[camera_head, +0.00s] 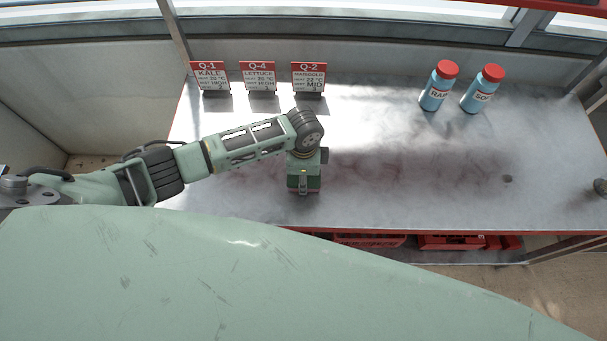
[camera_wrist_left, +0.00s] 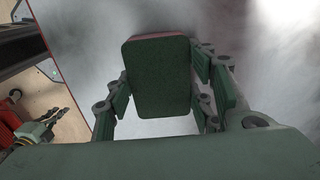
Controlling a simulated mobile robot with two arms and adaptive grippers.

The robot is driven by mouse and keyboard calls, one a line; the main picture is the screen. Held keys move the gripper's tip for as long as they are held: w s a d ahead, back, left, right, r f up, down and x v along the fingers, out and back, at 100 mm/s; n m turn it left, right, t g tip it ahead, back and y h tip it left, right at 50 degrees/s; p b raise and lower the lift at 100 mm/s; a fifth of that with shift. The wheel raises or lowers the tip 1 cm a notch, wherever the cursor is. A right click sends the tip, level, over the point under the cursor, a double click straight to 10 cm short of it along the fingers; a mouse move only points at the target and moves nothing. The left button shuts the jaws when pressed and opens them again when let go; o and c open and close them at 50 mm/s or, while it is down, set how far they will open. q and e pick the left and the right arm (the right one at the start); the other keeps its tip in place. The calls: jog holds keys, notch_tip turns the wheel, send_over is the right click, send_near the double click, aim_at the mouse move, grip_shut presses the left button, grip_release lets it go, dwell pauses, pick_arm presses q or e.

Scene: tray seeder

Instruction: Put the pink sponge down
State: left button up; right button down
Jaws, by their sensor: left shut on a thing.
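The sponge (camera_wrist_left: 158,75) shows in the left wrist view as a dark green block with a thin pink edge along its far side. My left gripper (camera_wrist_left: 164,92) is shut on it, with one finger on each side. In the head view my left gripper (camera_head: 303,184) points down over the front part of the grey bench, left of its middle. The sponge is mostly hidden there, and I cannot tell whether it touches the bench top. What looks like my right gripper (camera_wrist_left: 58,122) shows small at the lower left of the left wrist view, away from the bench; its fingers are unclear.
On the grey bench (camera_head: 400,165), three label signs, Q-1 (camera_head: 211,77), Q-4 (camera_head: 258,77) and Q-2 (camera_head: 309,77), stand along the back left. Two blue bottles with red caps (camera_head: 439,86) (camera_head: 482,88) stand at the back right. The bench's middle and front right are mostly clear.

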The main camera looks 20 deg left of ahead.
jog(key=shift+d, duration=0.15)
pick_arm(q)
jog(key=shift+f, duration=0.15)
jog(key=o, duration=1.1)
pick_arm(e)
jog(key=shift+d, duration=0.3)
pick_arm(q)
notch_tip(320, 180, up, 12)
jog(key=b, duration=0.1)
jog(key=shift+r, duration=0.2)
pick_arm(e)
jog(key=shift+a+f, duration=0.3)
jog(key=shift+f, duration=0.25)
jog(key=shift+d, duration=0.15)
